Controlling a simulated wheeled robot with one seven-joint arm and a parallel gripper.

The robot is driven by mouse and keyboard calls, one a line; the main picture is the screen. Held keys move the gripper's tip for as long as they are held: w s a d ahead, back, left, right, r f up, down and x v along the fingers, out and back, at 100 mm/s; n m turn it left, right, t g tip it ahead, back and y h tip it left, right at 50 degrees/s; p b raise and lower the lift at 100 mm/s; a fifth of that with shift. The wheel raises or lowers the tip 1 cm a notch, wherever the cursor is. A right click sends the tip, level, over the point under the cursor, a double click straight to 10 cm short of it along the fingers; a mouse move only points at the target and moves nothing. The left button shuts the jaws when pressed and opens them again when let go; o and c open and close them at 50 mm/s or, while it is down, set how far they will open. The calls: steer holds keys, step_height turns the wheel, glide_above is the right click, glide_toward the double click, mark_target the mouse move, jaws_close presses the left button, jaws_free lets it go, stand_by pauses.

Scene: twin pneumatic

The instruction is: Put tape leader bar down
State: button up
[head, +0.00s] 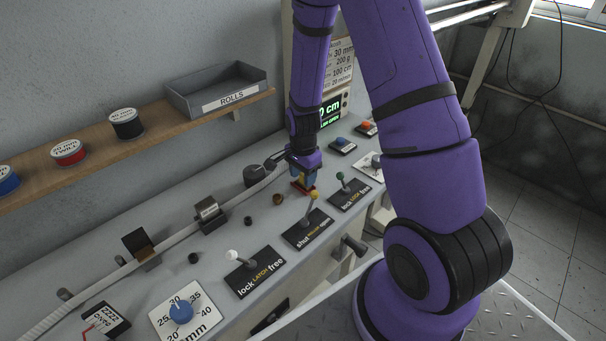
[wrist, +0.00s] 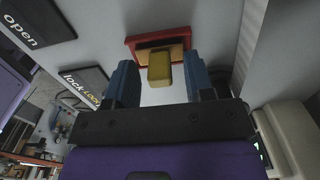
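A small yellow block (wrist: 160,68), which I take to be the tape leader bar, shows in the wrist view at a red-rimmed holder (wrist: 133,46). The holder also shows in the head view as a red edge (head: 311,190) under my gripper. My gripper (wrist: 161,80) has its two blue fingers spread, one on each side of the block, with a gap visible at both sides. In the head view my gripper (head: 304,179) points down at the bench, low over the holder. Whether the block rests fully in the holder cannot be told.
A pale tape (head: 180,233) runs along the bench past guides. Levers with black labels stand nearby: white-knobbed (head: 233,255), yellow-knobbed (head: 315,195) and green-knobbed (head: 340,176). A blue dial (head: 180,311) is at front left. A grey ROLLS tray (head: 250,85) stands on the shelf.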

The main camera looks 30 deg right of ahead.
steer(key=shift+r, duration=0.1)
steer(key=s+a+r+n+t, duration=0.1)
steer(key=s+r+n, duration=0.2)
steer(key=r, duration=0.7)
steer(key=s+a+r+n+t, duration=0.1)
steer(key=s+a+r+n, duration=0.15)
steer(key=r, duration=0.75)
steer(key=s+a+r+n+t, duration=0.1)
steer(key=s+r+n, duration=0.2)
steer(key=r, duration=0.7)
steer(key=s+a+r+n+t, duration=0.2)
steer(key=s+r+n, duration=0.5)
steer(key=s, duration=0.7)
steer(key=shift+s+r, duration=0.15)
steer(key=shift+r, duration=0.5)
